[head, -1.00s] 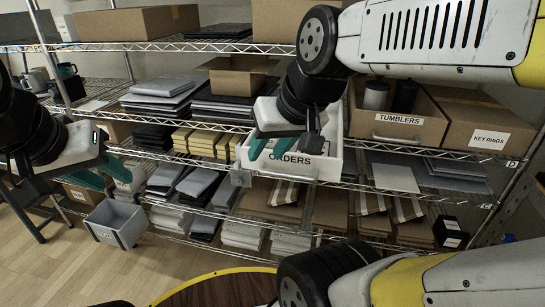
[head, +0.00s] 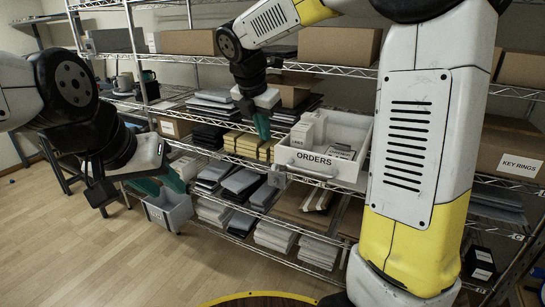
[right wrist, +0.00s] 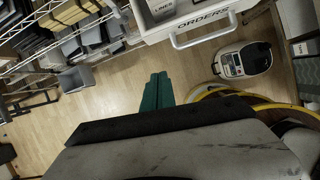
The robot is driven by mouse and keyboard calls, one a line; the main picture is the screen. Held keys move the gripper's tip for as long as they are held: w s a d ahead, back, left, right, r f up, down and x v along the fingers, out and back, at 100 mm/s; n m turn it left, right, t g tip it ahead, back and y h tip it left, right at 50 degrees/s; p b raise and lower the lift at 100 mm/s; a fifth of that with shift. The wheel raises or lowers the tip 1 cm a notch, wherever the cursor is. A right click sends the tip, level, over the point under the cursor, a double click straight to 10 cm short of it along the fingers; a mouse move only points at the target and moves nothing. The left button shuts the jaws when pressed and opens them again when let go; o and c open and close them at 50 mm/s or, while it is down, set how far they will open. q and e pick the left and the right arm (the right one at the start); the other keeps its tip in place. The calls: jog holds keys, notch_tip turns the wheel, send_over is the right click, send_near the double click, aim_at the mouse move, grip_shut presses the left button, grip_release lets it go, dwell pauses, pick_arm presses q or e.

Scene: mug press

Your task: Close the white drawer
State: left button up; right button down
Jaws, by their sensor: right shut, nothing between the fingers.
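The white drawer (head: 318,166), labelled ORDERS, sticks out from the middle shelf with its top open. White boxes (head: 308,130) and smaller labelled items lie inside. Its front handle (head: 304,171) is clear of both grippers. The handle (right wrist: 204,36) also shows at the top of the right wrist view. My right gripper (head: 262,126) is shut and empty, just left of the drawer and apart from it. Its teal fingers (right wrist: 157,92) are together in the right wrist view. My left gripper (head: 160,184) is far left, away from the drawer, its teal fingers apart.
Wire shelves hold grey stacks (head: 240,183), yellow bundles (head: 248,146) and cardboard boxes (head: 340,45). A grey bin (head: 168,210) stands on the floor near my left gripper. My right arm hides shelving right of the drawer. A yellow-rimmed round surface (head: 262,298) is at the bottom.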

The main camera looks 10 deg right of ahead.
jog(key=w+d+f+n, duration=0.1)
jog(key=w+d+f, duration=0.2)
jog(key=w+f, duration=0.3)
jog(key=shift+x, duration=1.95)
jog(key=shift+s+f, duration=0.1)
jog(key=shift+s, duration=0.05)
